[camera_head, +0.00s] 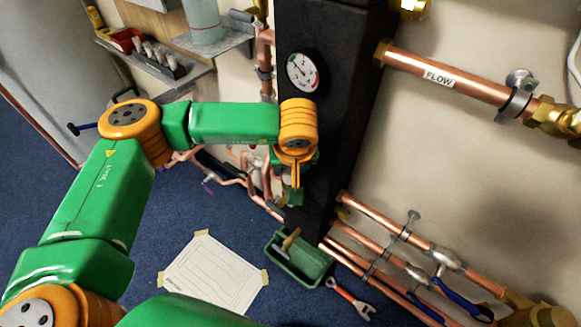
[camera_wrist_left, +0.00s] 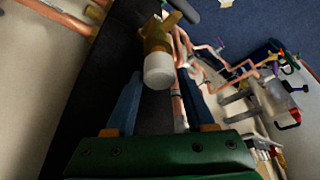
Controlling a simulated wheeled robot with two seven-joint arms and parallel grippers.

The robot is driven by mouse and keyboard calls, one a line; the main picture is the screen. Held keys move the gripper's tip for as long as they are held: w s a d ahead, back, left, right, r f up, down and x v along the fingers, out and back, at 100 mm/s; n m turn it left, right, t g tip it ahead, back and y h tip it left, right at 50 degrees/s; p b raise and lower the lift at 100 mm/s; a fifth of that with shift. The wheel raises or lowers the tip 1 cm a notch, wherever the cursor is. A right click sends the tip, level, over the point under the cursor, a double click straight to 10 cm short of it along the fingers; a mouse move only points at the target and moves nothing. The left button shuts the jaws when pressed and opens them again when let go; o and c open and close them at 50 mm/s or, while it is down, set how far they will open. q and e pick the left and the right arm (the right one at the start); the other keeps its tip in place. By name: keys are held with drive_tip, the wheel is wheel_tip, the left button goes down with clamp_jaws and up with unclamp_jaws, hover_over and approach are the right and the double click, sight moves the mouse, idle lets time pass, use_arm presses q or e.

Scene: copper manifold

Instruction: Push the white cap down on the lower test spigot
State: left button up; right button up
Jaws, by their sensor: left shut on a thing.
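The white cap (camera_wrist_left: 159,71) shows in the left wrist view between the fingertips of my left gripper (camera_wrist_left: 158,88). The gripper's blue fingers are shut on the cap from both sides. Directly beyond the cap is a brass spigot fitting (camera_wrist_left: 156,36), in line with it. The cap looks to be against the spigot's end, but I cannot tell how far over it sits. In the head view my left gripper (camera_head: 296,188) points down beside the black column, and the cap and spigot are hidden there. My right gripper is not in view.
The black column (camera_head: 325,130) with a round gauge (camera_head: 302,72) stands close beside my left gripper. Copper pipes (camera_head: 410,235) run along the wall at right. A green tray (camera_head: 300,262), a wrench (camera_head: 350,298) and a taped paper sheet (camera_head: 215,275) lie on the blue floor.

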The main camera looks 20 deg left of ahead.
sight(291, 172)
use_arm(q)
drive_tip(key=shift+f+b, duration=0.95)
drive_tip(key=shift+f, duration=0.05)
idle(0.6)
drive_tip(key=o, duration=1.4)
drive_tip(key=v, duration=0.7)
